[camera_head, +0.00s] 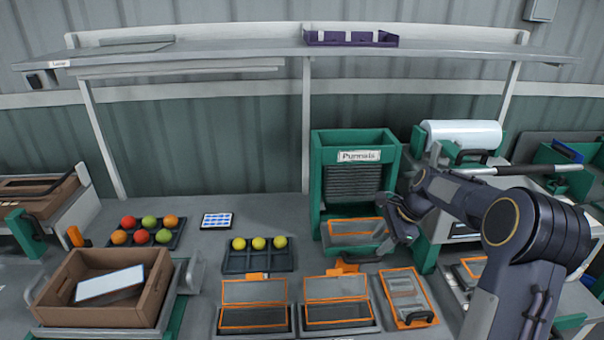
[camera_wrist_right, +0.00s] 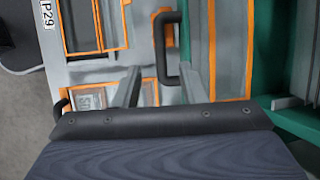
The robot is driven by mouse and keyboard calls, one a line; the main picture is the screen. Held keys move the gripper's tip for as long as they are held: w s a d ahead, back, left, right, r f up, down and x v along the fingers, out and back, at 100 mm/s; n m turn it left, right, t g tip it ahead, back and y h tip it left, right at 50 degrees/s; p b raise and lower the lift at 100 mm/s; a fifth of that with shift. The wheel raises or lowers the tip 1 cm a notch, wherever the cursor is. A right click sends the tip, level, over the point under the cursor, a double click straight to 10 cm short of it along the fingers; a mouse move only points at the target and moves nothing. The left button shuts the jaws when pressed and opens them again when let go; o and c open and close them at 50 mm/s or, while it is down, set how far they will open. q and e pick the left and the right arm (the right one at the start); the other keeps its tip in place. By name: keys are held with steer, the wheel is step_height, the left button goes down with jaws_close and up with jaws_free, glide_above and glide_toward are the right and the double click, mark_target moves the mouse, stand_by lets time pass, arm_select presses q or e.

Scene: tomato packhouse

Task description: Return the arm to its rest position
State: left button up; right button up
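My right arm (camera_head: 462,200) reaches in from the right in the head view, bent at the elbow. Its gripper (camera_head: 382,243) hangs in front of the green punnet dispenser (camera_head: 391,152), above the bench. In the right wrist view the two fingers of this gripper (camera_wrist_right: 160,88) stand apart with nothing held between them. A black handle (camera_wrist_right: 160,50) shows just past the fingertips; whether they touch it I cannot tell. My left arm and gripper are not in view.
Orange-edged punnet stations (camera_head: 254,317) line the bench front. A dark tray (camera_head: 258,262) holds yellow tomatoes; another (camera_head: 150,243) holds mixed colours. A brown crate (camera_head: 148,308) stands at left. A film roll (camera_head: 462,133) is behind my arm. A shelf (camera_head: 240,50) spans above.

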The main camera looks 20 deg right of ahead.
steer(key=s+a+r+n+t, duration=0.1)
steer(key=s+a+r+n, duration=0.85)
steer(key=s, duration=0.45)
steer(key=s+a+f+n, duration=0.2)
steer(key=s+a+n, duration=0.2)
steer(key=s, duration=0.4)
steer(key=s+a+f+n+t, duration=0.1)
steer(key=s+a+n, duration=0.4)
steer(key=s, duration=0.2)
steer(key=shift+s+f, duration=0.4)
